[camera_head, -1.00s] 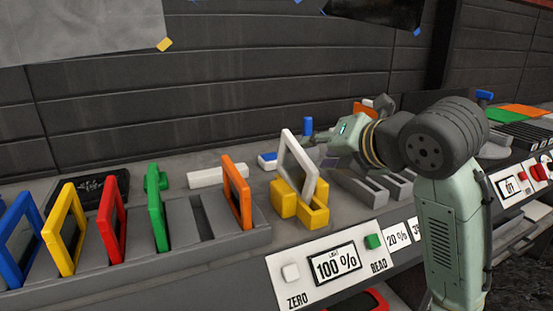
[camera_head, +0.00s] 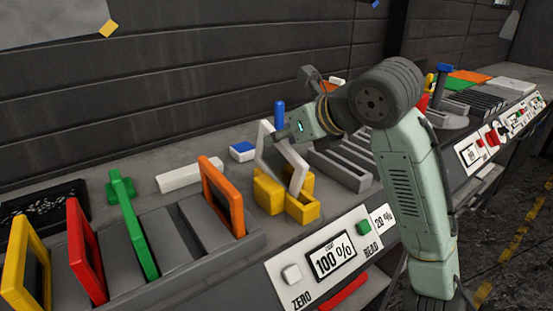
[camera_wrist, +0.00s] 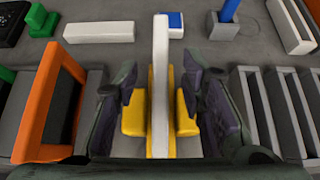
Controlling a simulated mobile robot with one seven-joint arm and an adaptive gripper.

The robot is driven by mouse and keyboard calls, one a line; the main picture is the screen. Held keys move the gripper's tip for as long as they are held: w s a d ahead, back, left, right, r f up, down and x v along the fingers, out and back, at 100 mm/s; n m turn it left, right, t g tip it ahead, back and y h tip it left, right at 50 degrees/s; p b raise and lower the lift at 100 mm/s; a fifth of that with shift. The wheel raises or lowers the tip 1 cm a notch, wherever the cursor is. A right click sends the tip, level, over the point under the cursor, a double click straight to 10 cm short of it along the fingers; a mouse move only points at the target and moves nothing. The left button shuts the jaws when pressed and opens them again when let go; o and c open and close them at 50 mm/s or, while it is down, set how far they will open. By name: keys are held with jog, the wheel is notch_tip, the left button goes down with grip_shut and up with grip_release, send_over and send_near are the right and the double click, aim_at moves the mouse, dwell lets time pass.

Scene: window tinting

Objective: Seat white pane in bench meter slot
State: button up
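The white pane (camera_head: 268,148), an open square frame, stands at a slant in the head view. Its lower part is at the yellow bench meter (camera_head: 303,208), between the yellow blocks; whether it sits fully in the slot is hidden. In the wrist view the white pane (camera_wrist: 160,65) is seen edge-on, between the fingers of my gripper (camera_wrist: 160,92). The fingers are open, with a gap on each side of the pane. The yellow meter blocks (camera_wrist: 132,117) show beneath. In the head view my gripper (camera_head: 282,134) is at the pane's upper right edge.
An orange pane (camera_head: 234,205) stands in the rack left of the meter, with green (camera_head: 132,225), red and yellow panes further left. A grey slotted rack (camera_head: 345,170) lies to the right. A white bar (camera_head: 192,176) and blue-and-white block (camera_head: 242,151) lie behind.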

jog(key=shift+p+x, duration=1)
jog(key=shift+x, duration=2.1)
jog(key=shift+r, duration=0.1)
jog(key=shift+c, duration=0.4)
grip_shut()
